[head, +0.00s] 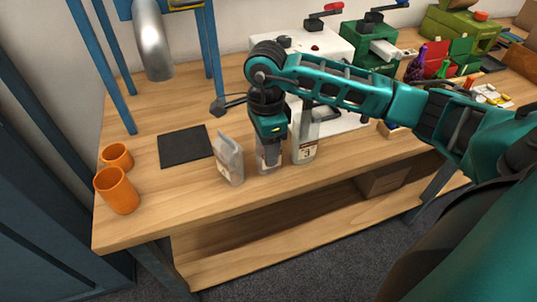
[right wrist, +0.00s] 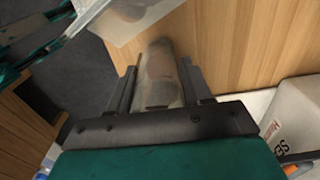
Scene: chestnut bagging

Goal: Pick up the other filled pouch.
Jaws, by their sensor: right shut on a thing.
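In the head view my right gripper (head: 268,150) points down at the front part of the bench. It is shut on a clear pouch (head: 268,165), mostly hidden by the fingers. In the right wrist view that pouch (right wrist: 160,75) stands between the two fingers with brown contents. Another clear pouch (head: 229,160) stands to its left on the bench, apart from it. My left gripper is not in view.
A dark flat pad (head: 185,147) lies left of the pouches. Two orange cups, one at the back (head: 117,156) and one in front (head: 117,190), stand at the bench's left end. White (head: 300,45) and green (head: 370,45) machines stand behind. The front edge is close to the pouches.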

